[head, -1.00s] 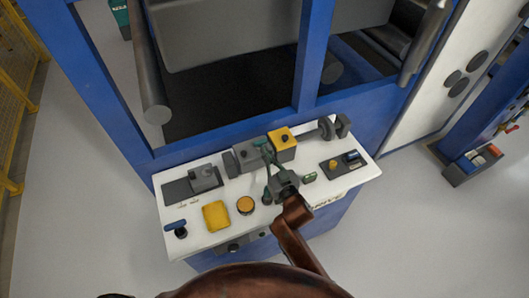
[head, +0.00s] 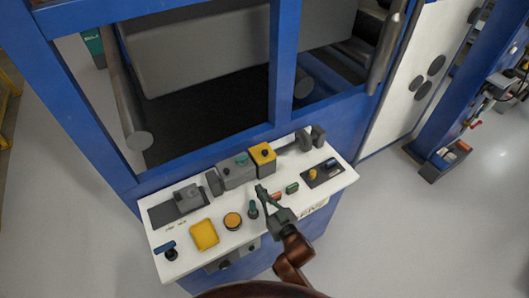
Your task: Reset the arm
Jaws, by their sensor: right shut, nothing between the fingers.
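My right gripper (head: 261,190) is dark grey-green, on a reddish-brown arm, in the head view. It is shut and empty, with its fingers pointing up and left. It is in front of the white control console's (head: 190,261) middle, and its fingertips appear just short of the grey block (head: 237,173) in the picture. I cannot tell its exact height above the panel. The yellow block (head: 262,159) stands beside the grey one. A dark green-topped knob (head: 253,210) is left of the gripper. Small red (head: 276,196) and green (head: 292,188) buttons are right of it. My left gripper is out of view.
The console also carries a yellow square (head: 204,235), an orange round button (head: 233,221), a blue-handled lever (head: 166,247) and a dark plate with knobs (head: 322,173). A blue machine frame (head: 210,161) rises behind. Grey floor (head: 420,240) is open at the right.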

